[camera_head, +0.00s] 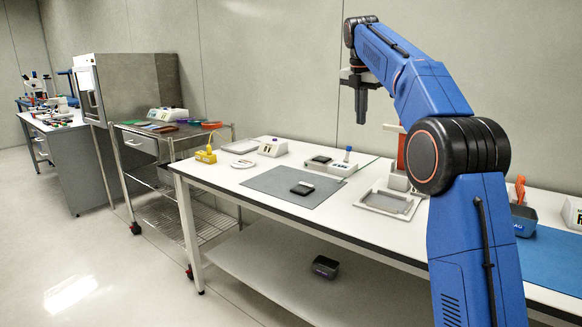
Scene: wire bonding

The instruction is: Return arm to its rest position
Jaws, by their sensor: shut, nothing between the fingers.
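My blue arm (410,75) rises from the lower right and bends over the white workbench (250,185). My gripper (361,108) hangs at the arm's end, pointing down, high above the back of the bench. Its fingers are shut with nothing between them. It touches nothing on the bench. My arm hides part of the bench's right side.
A grey mat (265,182) holds a small black block (302,188). A grey tray (388,203), a white device (333,166) and a yellow item (206,155) stand nearby. The air around my gripper is clear.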

